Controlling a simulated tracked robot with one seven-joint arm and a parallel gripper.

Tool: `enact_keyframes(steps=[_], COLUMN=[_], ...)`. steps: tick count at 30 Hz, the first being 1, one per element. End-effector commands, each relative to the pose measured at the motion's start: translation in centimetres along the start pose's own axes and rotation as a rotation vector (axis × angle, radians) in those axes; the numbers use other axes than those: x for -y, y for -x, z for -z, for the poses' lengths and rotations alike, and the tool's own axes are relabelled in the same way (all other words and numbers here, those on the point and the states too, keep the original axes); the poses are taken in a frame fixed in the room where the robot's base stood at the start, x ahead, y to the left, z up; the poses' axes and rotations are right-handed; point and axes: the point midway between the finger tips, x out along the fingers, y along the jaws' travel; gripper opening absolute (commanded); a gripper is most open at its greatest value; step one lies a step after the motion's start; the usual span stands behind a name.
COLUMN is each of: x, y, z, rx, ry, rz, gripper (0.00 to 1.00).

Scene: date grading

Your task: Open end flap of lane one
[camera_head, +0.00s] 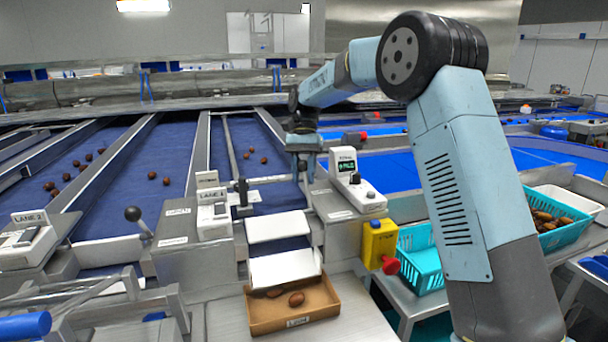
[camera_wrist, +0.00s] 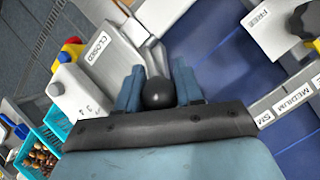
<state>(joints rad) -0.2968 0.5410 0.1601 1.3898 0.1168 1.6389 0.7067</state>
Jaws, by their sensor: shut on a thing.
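My gripper (camera_wrist: 158,92) is shut on a black ball knob (camera_wrist: 157,94) at the end of a grey lever (camera_wrist: 151,55). One finger lies on either side of the knob in the wrist view. A plate marked CLOSED (camera_wrist: 97,47) lies beside the lever. In the head view my gripper (camera_head: 303,160) is low over the right side of lane one, and it hides most of the knob. The LANE 1 box (camera_head: 213,212) stands left of the lane. Two white sloping plates (camera_head: 277,226) lie at the lane's front end. I cannot tell which is the flap.
A cardboard tray (camera_head: 292,320) with a few dates sits below the plates. A white dial unit (camera_head: 355,182) and a yellow box with a red button (camera_head: 379,245) stand to the right. Turquoise crates (camera_head: 420,262) are at the right.

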Motion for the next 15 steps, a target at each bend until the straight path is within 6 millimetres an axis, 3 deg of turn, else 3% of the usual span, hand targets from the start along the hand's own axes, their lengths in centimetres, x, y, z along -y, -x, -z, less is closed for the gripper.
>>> enact_keyframes(steps=[3,4,11,15], x=[-0.27,-0.27,-0.17,-0.12], y=[-0.09,-0.10,-0.07,-0.07], z=[0.25,0.25,0.13,0.09], rx=[0.000,0.000,0.001,0.001], ry=[-0.005,-0.005,-0.003,-0.002], rz=[-0.003,-0.003,-0.002,-0.002], gripper=[0.00,0.39,0.60,0.60])
